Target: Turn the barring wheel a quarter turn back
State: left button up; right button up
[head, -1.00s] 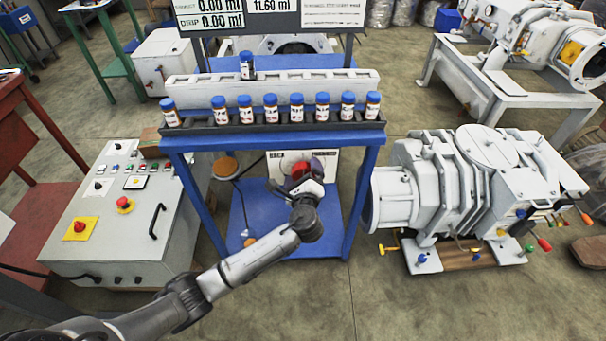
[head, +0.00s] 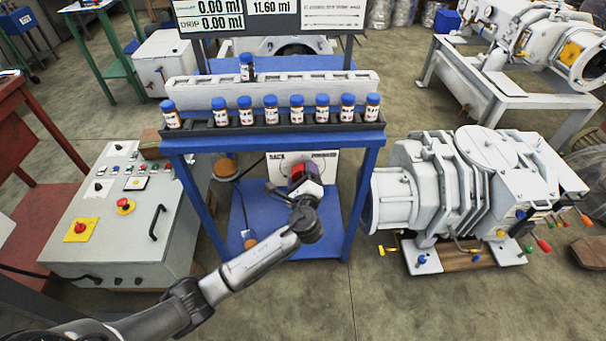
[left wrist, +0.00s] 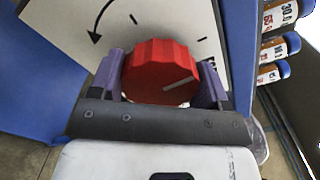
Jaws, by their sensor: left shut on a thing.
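The barring wheel is a red ribbed knob (left wrist: 160,68) on a white panel. In the left wrist view a pale line on its face points right and slightly up. My left gripper (left wrist: 161,82) has its two purple fingers on either side of the knob and is shut on it. In the head view the red wheel (head: 296,170) is partly hidden by my left gripper (head: 303,177). The panel (head: 322,163) has lettering, partly covered; the wrist view shows a curved black arrow and tick marks on it. My right gripper is not in view.
The panel stands under a blue bench (head: 275,141) carrying a row of blue-capped bottles (head: 296,110). A bench leg (head: 360,205) rises close on the right. A grey control box (head: 110,215) is at left, a large white pump (head: 470,185) at right.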

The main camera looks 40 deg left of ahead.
pick_arm(q)
jog(key=n, duration=0.3)
jog(key=shift+n, duration=0.3)
jog(key=n, duration=0.3)
jog(key=shift+f+n+b, duration=0.15)
jog(key=shift+n+b, duration=0.15)
jog(key=shift+b, duration=0.05)
jog(key=n+b, duration=0.2)
jog(key=n, duration=0.2)
jog(key=n+b, duration=0.1)
jog(key=n, duration=0.3)
jog(key=shift+b, duration=0.35)
jog(key=shift+n, duration=0.6)
jog(key=shift+b, duration=0.35)
jog(key=o, duration=0.9)
